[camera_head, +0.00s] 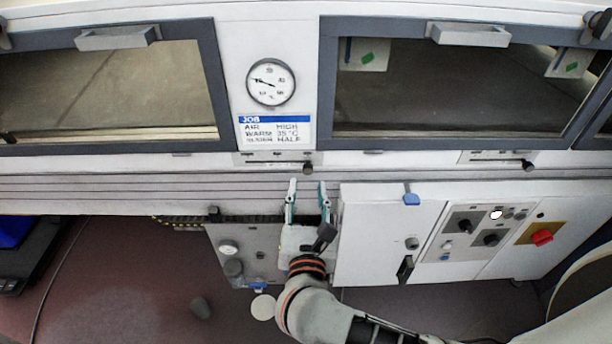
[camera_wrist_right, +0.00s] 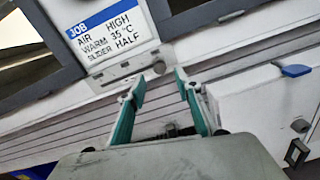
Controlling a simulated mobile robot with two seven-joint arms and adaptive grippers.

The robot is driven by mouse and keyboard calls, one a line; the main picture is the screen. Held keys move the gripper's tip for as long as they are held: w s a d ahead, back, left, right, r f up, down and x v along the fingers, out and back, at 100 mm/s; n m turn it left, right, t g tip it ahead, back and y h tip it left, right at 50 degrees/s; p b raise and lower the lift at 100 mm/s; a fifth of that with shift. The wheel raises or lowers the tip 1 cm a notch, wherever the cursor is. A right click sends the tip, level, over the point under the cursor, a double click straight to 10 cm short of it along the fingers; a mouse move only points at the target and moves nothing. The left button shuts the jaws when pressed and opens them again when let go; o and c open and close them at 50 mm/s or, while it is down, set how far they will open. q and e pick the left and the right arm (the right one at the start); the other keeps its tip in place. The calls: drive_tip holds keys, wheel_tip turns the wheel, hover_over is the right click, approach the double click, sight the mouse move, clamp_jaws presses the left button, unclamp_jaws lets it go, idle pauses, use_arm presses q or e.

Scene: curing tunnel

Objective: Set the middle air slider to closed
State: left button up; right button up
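The middle air slider (camera_head: 275,158) is a pale scaled strip below the job card, with a dark round knob (camera_head: 308,169) at its right end. In the right wrist view the knob (camera_wrist_right: 158,67) appears just beyond and between the fingertips. My right gripper (camera_head: 308,187) is open, its two teal-lined fingers pointing at the slider from below in the picture. Nothing is between the fingers. I cannot tell whether they touch the knob; they look slightly short of it. My left gripper is not in view.
The job card (camera_head: 275,129) reads air high, warm 35 °C, slider half. Another slider (camera_head: 490,157) has its knob at the right. A dial gauge (camera_head: 270,82) sits above the card. Below right, a white cabinet (camera_head: 375,235) carries a blue latch (camera_head: 411,199) and red switch (camera_head: 542,238).

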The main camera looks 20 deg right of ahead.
sight(308, 173)
drive_tip(key=x, duration=0.4)
drive_tip(key=shift+r, duration=0.1)
drive_tip(key=shift+x, duration=0.8)
